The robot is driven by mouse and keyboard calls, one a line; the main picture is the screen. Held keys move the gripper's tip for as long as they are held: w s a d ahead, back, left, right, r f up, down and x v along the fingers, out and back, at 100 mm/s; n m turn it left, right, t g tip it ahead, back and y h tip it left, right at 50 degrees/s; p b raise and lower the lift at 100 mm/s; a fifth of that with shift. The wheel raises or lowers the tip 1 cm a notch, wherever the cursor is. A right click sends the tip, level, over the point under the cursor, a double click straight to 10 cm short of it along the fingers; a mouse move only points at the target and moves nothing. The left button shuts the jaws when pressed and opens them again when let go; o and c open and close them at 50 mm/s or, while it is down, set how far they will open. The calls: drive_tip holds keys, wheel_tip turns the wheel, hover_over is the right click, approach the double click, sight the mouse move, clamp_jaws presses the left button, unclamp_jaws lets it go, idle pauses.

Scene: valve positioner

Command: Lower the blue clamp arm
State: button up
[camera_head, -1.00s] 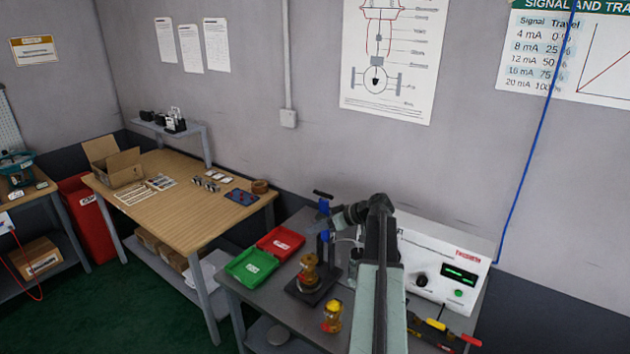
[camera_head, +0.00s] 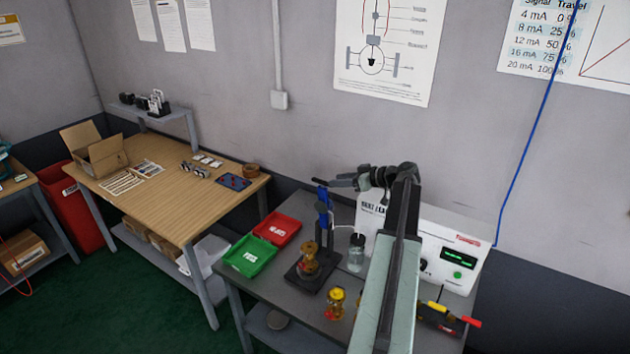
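The blue clamp arm (camera_head: 323,204) stands raised on a dark post at the back of a black stand on the grey bench. A brass valve body (camera_head: 309,257) sits on the stand's black base (camera_head: 313,276), below the clamp. My gripper (camera_head: 340,183) points left, just right of the clamp's top and close to its handle. I cannot tell whether they touch. The fingers are small and dark, so their opening is unclear.
A green tray (camera_head: 233,266) and red tray (camera_head: 268,236) lie left of the stand. A clear jar (camera_head: 357,253) and yellow-topped brass fitting (camera_head: 335,303) stand right of it. A white instrument box (camera_head: 437,222) is behind my arm. Screwdrivers (camera_head: 448,319) lie at the right.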

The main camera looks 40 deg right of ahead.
sight(322, 182)
drive_tip(key=shift+w, duration=0.15)
drive_tip(key=b+x, duration=0.3)
drive_tip(key=x, duration=0.4)
drive_tip(key=shift+a+f, duration=0.1)
drive_tip(key=shift+f, duration=0.1)
drive_tip(key=shift+w+a, duration=0.1)
drive_tip(key=shift+w, duration=0.3)
drive_tip(key=shift+s, duration=0.1)
clamp_jaws()
idle(0.5)
